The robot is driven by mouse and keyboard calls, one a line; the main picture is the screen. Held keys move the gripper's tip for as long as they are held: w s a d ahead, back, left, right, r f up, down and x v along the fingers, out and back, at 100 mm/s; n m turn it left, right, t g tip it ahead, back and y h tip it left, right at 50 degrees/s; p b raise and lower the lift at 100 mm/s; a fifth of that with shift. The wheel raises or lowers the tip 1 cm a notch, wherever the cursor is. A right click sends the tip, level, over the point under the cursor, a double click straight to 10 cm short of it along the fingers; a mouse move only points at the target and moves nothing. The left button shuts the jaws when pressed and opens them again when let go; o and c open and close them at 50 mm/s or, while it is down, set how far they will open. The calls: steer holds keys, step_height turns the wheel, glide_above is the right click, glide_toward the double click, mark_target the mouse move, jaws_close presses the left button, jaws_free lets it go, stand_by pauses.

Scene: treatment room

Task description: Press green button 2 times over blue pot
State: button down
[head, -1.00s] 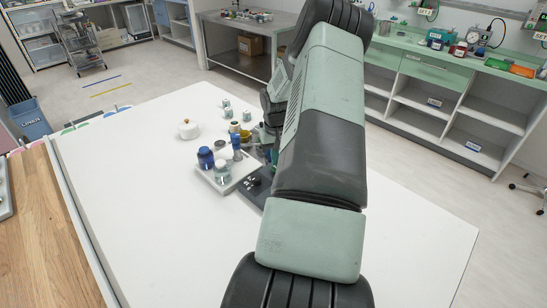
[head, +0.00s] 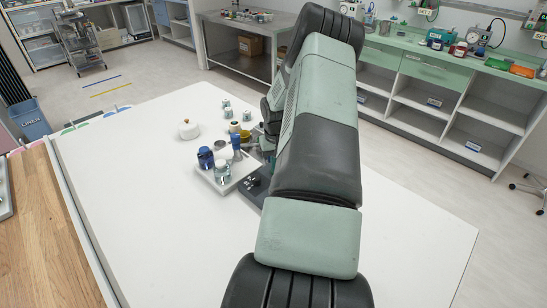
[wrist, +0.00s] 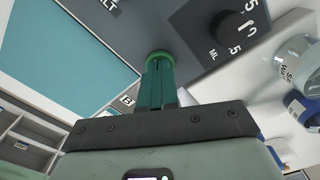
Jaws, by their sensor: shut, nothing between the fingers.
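In the wrist view my gripper (wrist: 160,72) is shut and empty, its two teal fingers together. Their tips lie over the green button (wrist: 160,54), a round green rim on a dark grey panel (wrist: 190,45). I cannot tell whether the tips touch it or press it down. In the head view the dark device (head: 250,191) is partly hidden behind my arm, and the button and fingertips are not clearly visible. A blue pot (head: 205,158) stands on the left side of a pale tray (head: 223,188); a taller blue item (head: 236,141) stands further back on it.
A dark knob (wrist: 236,27) marked with 5s and "ML" sits right of the button. A teal screen area (wrist: 75,55) is to its left. Clear jars (wrist: 298,58) stand at the right. A white lidded pot (head: 188,130) and small containers (head: 226,103) stand further back. The front-left table is clear.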

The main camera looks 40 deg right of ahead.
steer(key=shift+r, duration=1.4)
steer(key=shift+f, duration=0.15)
steer(key=shift+f, duration=1.3)
steer(key=shift+r, duration=1.45)
steer(key=shift+r, duration=3)
